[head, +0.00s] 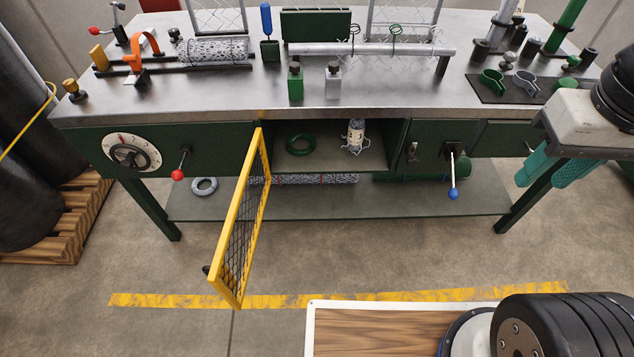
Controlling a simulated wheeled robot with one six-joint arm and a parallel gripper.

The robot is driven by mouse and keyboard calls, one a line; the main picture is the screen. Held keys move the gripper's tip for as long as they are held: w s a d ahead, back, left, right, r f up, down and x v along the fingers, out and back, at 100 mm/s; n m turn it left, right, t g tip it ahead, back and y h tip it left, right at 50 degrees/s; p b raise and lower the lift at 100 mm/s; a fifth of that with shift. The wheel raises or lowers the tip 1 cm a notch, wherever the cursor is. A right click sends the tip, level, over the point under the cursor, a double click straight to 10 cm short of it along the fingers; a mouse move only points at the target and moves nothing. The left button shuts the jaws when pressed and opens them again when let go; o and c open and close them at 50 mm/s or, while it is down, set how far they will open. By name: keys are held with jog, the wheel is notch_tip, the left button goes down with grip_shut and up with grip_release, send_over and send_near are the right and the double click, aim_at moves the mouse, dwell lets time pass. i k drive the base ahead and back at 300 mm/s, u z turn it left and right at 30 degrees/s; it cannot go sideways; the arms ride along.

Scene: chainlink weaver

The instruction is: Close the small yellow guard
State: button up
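The small yellow guard (241,225) is a yellow frame with dark mesh. It stands open, swung out toward me from the left side of the bay (340,155) under the bench top. A small dark knob (207,270) shows on its outer face, near the free edge. The bay front is uncovered. My gripper (544,178) is at the right, in front of the bench, well away from the guard. Its two teal fingers point down-left, look apart and hold nothing that I can see.
The bay holds a green coil (300,145) and a wire-wrapped bottle (355,135). A blue-knobbed lever (453,180) hangs right of the bay, and a red-knobbed lever (179,170) is left of the guard. The floor (400,250) between guard and gripper is clear.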

aim_at(218, 268)
jog(key=z, duration=2.2)
jog(key=k, duration=1.45)
jog(key=u, duration=2.25)
jog(key=i, duration=0.5)
jog(key=z, duration=0.35)
jog(key=k, duration=0.8)
jog(key=u, duration=0.4)
